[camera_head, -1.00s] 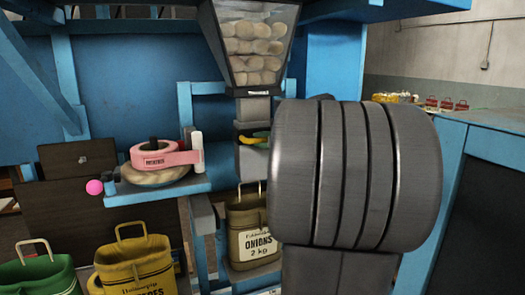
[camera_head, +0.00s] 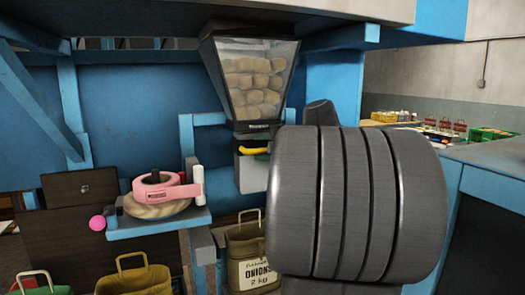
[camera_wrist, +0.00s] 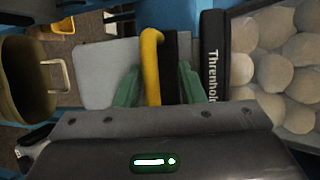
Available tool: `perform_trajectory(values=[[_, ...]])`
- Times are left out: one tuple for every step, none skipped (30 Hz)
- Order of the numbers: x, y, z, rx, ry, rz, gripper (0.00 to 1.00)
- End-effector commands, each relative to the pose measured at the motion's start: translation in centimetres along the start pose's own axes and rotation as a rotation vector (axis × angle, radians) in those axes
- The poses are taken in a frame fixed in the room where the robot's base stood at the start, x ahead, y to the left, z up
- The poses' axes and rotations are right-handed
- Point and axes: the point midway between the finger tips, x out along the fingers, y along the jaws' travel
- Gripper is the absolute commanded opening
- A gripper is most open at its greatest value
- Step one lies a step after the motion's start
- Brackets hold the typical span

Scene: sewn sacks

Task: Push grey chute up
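The grey chute (camera_head: 252,174) sits directly under the dark clear-sided hopper (camera_head: 257,80) in the head view, close against its bottom. A yellow bar handle (camera_head: 255,151) is on its upper front. The chute's grey face (camera_wrist: 107,72) also shows in the wrist view. My gripper (camera_wrist: 160,88) has its green fingers apart, on either side of the yellow handle (camera_wrist: 151,66). The left finger looks close to or touching the handle; a dark gap shows before the right one. In the head view my arm hides most of the gripper.
An onions sack (camera_head: 254,258) stands below the chute. More sacks stand at lower left. A counter (camera_head: 490,165) with small items is at right.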

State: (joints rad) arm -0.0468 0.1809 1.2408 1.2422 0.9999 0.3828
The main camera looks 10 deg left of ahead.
Motion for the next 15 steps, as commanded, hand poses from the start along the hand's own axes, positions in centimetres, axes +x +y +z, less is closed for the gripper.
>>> perform_trajectory(values=[[0.0, 0.1, 0.0, 0.001, 0.0, 0.002, 0.36], [0.0, 0.1, 0.0, 0.001, 0.0, 0.002, 0.36], [0.0, 0.2, 0.0, 0.002, -0.001, 0.003, 0.36], [0.0, 0.2, 0.0, 0.002, -0.001, 0.004, 0.36], [0.0, 0.2, -0.1, 0.002, -0.001, 0.004, 0.36], [0.0, 0.3, -0.1, 0.002, -0.001, 0.004, 0.36], [-0.1, 0.3, -0.1, 0.002, 0.0, 0.005, 0.36], [-0.2, 0.3, -0.1, 0.002, 0.0, 0.005, 0.36], [-0.5, 0.4, -0.1, 0.002, 0.0, 0.005, 0.36], [-0.8, 0.4, -0.1, 0.002, 0.001, 0.004, 0.36], [-1.1, 0.4, -0.1, 0.002, 0.002, 0.004, 0.36], [-1.7, 0.4, -0.2, 0.002, 0.003, 0.004, 0.36], [-2.2, 0.5, -0.1, 0.001, 0.003, 0.004, 0.36], [-2.8, 0.5, -0.2, 0.001, 0.004, 0.004, 0.36], [-3.6, 0.5, -0.2, 0.0, 0.004, 0.003, 0.36]])
